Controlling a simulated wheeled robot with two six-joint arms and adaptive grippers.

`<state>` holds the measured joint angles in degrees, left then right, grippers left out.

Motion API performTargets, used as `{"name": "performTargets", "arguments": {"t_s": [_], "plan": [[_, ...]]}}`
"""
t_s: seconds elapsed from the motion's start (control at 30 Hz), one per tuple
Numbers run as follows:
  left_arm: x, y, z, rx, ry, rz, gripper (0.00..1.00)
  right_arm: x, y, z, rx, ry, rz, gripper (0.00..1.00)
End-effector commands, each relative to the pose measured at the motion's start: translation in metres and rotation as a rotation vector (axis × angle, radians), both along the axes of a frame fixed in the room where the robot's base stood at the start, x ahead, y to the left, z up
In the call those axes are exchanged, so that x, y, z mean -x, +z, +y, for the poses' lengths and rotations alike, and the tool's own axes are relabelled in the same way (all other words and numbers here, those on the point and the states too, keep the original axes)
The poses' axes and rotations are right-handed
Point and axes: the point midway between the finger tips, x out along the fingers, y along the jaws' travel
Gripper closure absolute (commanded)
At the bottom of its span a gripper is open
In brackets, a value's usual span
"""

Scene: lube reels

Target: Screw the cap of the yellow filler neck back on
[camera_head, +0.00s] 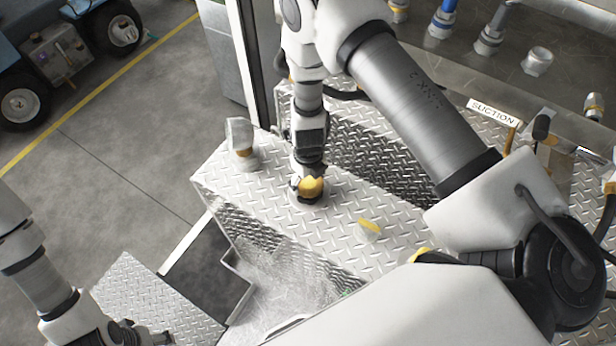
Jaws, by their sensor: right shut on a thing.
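My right gripper (308,183) points down at the diamond-plate top and is shut on a yellow cap (313,187). A dark round rim shows around and below the cap; whether the cap sits on the yellow filler neck cannot be told, as the gripper hides much of this spot. My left gripper (140,334) is at the bottom left edge, low over a lower plate and away from the cap; its fingers are too small and cut off to read.
The diamond-plate top (275,200) also carries a pale fitting (242,145) to the left and a short pale stub with a yellow mark (370,229) to the right. A SUCTION sign (493,112) stands at right. Several hose fittings (490,38) line the back.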

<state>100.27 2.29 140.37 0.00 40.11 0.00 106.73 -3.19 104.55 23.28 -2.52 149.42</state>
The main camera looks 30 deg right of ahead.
Motion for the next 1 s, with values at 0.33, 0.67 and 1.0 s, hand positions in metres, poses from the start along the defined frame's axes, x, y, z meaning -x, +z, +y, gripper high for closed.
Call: {"name": "performTargets", "arguments": {"t_s": [0.33,0.67,1.0], "plan": [[0.0,-0.0001,0.0,0.0,0.0,0.0,0.34,0.0005,-0.0004,-0.0002,0.0,-0.191,0.001,0.58],[0.0,-0.0001,0.0,0.0,0.0,0.0,0.34,0.0004,-0.0003,-0.0002,0.0,-0.188,0.0,0.0],[0.0,0.0001,0.0,0.0,0.0,0.0,0.34,0.0001,0.0069,-0.0002,-0.001,-0.186,-0.001,0.0]]}}
